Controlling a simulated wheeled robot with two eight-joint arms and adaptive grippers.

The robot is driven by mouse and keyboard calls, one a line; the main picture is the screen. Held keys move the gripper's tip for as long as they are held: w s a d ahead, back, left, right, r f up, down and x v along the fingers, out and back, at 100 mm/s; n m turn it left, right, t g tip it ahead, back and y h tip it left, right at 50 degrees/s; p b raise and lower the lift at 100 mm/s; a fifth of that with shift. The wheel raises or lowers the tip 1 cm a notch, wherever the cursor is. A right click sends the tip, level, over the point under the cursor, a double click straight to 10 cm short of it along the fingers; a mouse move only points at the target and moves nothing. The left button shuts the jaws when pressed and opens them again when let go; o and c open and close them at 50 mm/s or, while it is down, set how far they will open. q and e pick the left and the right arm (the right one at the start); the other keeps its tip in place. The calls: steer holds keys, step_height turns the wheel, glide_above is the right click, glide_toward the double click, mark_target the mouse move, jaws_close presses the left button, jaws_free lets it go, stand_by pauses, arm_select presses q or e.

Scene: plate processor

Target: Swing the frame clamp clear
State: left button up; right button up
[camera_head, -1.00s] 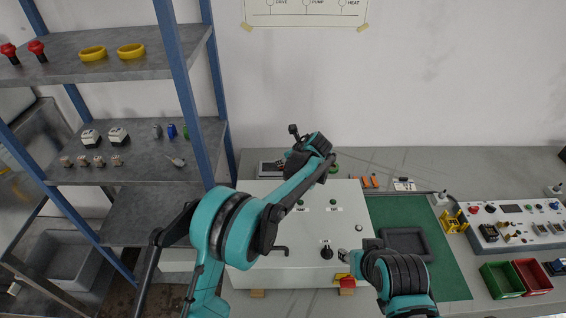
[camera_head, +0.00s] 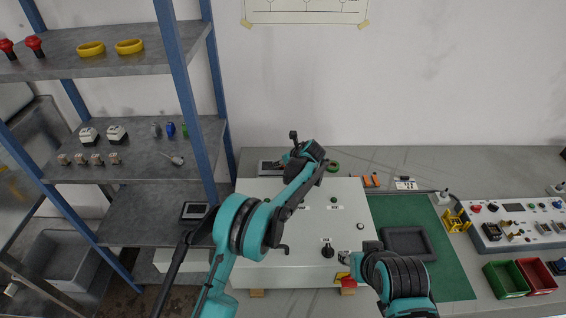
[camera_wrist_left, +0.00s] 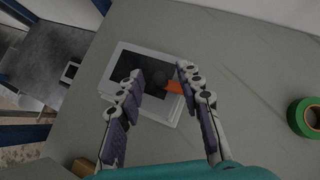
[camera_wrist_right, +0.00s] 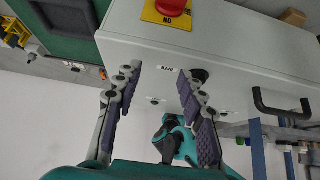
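A pale-rimmed frame with a dark middle (camera_wrist_left: 118,68) lies on the grey bench in the left wrist view, partly hidden by my fingers. A small orange-red piece (camera_wrist_left: 174,87), perhaps the frame clamp, lies at its right side. My left gripper (camera_wrist_left: 157,76) is open over the frame, with the orange piece close to its right fingertip; contact cannot be told. In the head view, my left gripper (camera_head: 289,160) is behind the white box, beside the frame (camera_head: 267,168). My right gripper (camera_wrist_right: 158,72) is open at the box front, near a black knob (camera_wrist_right: 200,75).
The white box (camera_head: 310,220) stands between my arms, with a black handle and a red knob on a yellow plate (camera_wrist_right: 172,12). Green tape (camera_wrist_left: 305,117) lies right of the frame. A blue-posted shelf (camera_head: 110,170) stands at the left. A green mat (camera_head: 445,270) lies right.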

arm_select(q)
steer(key=shift+c, duration=0.4)
jaws_close()
steer(key=shift+s+d+n+y, duration=0.1)
steer(key=shift+n+y, duration=0.2)
steer(key=n, duration=0.1)
steer(key=n+g+y, duration=0.1)
steer(key=shift+s+d+n+g+y+p, duration=0.25)
steer(key=shift+s+n+g+y+p, duration=0.05)
steer(key=shift+s+n, duration=0.1)
arm_select(e)
steer(key=shift+r, duration=0.3)
arm_select(q)
steer(key=shift+s+d+n+g+y+p, duration=0.15)
steer(key=shift+n+g+y+p, duration=0.15)
steer(key=shift+n, duration=0.25)
steer(key=shift+s+n+g+y+p, duration=0.1)
steer(key=shift+s+n+g+y, duration=0.1)
steer(key=shift+n+g, duration=0.3)
arm_select(e)
steer(key=shift+r, duration=0.35)
arm_select(q)
steer(key=shift+d+n, duration=0.1)
steer(key=shift+n, duration=0.25)
arm_select(e)
steer(key=shift+r, duration=0.1)
arm_select(q)
steer(key=shift+o, duration=0.4)
jaws_free()
